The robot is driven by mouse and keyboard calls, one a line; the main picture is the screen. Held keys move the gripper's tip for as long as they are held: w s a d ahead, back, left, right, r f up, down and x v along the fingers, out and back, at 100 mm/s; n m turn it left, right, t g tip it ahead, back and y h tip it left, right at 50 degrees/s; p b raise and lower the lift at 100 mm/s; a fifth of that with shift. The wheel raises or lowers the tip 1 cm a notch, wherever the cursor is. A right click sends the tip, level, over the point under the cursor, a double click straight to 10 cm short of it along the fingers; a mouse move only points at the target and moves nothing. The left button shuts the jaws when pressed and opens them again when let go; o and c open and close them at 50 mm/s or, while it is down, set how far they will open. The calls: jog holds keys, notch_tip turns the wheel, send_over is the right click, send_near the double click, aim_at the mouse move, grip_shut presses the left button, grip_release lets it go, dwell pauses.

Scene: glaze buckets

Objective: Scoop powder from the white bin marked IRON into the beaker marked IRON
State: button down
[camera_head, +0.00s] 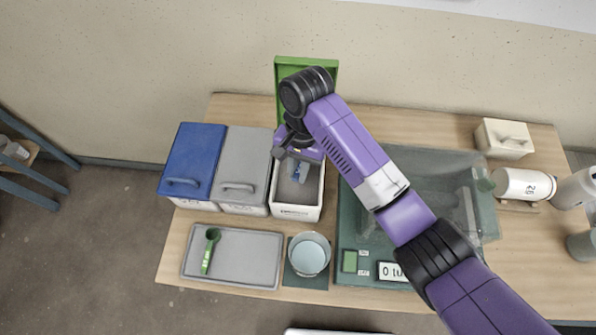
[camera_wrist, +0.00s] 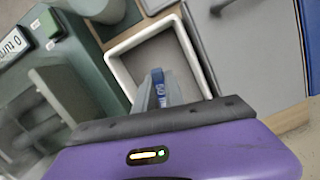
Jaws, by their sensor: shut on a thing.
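The white bin (camera_head: 297,212) stands open behind the beaker, with grey powder inside. Its front label is too small to read. My gripper (camera_head: 300,166) is over the bin, pointing down into it, shut on a blue scoop (camera_wrist: 158,82). The scoop's handle shows between the fingers in the wrist view; its bowl is hidden, so I cannot tell whether it holds powder. The bin's white rim (camera_wrist: 122,76) surrounds the scoop there. The beaker (camera_head: 308,255) stands on a dark green pad in front of the bin; no marking on it is readable.
A green lid (camera_head: 331,75) stands up behind the bin. Blue (camera_head: 190,150) and grey (camera_head: 240,160) lidded bins stand close on the left. A grey tray (camera_head: 250,275) holds a green scoop (camera_head: 210,250). A green balance (camera_head: 345,230) with a clear shield is on the right.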

jog(key=shift+s+r, duration=0.15)
jog(key=shift+r, duration=0.55)
jog(key=shift+s+r, duration=0.1)
jog(key=shift+r, duration=0.6)
jog(key=s+r+t, duration=0.2)
jog(key=s+r, duration=0.1)
jog(key=s, duration=0.2)
jog(key=shift+a+r+h, duration=0.15)
jog(key=shift+r+h, duration=0.15)
jog(key=shift+r, duration=0.05)
jog(key=shift+s, duration=0.1)
